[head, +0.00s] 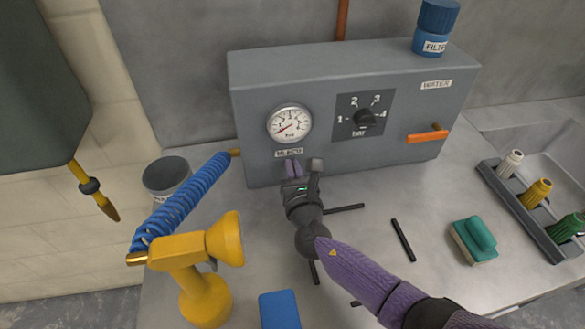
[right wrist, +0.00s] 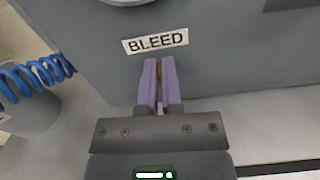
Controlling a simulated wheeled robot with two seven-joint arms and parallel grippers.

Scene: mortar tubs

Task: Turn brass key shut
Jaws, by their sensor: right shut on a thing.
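The grey control box (head: 350,90) stands at the back of the counter, with a round dial gauge (head: 289,123) on its front. Below the gauge is a BLEED label (head: 289,153), which also shows in the right wrist view (right wrist: 155,41). My right gripper (head: 293,165) is at the box front just below that label. In the right wrist view its purple fingers (right wrist: 159,64) are shut on a small brass-brown piece (right wrist: 159,70), seemingly the brass key. The fingers hide most of it, so its turn angle cannot be told. My left gripper is out of view.
A black knob (head: 364,118) and an orange lever (head: 428,136) are on the box to the right. A blue coiled hose (head: 180,200) and yellow stand (head: 205,295) are at left. Dark rods (head: 403,240) and a green-handled block (head: 474,240) lie on the counter.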

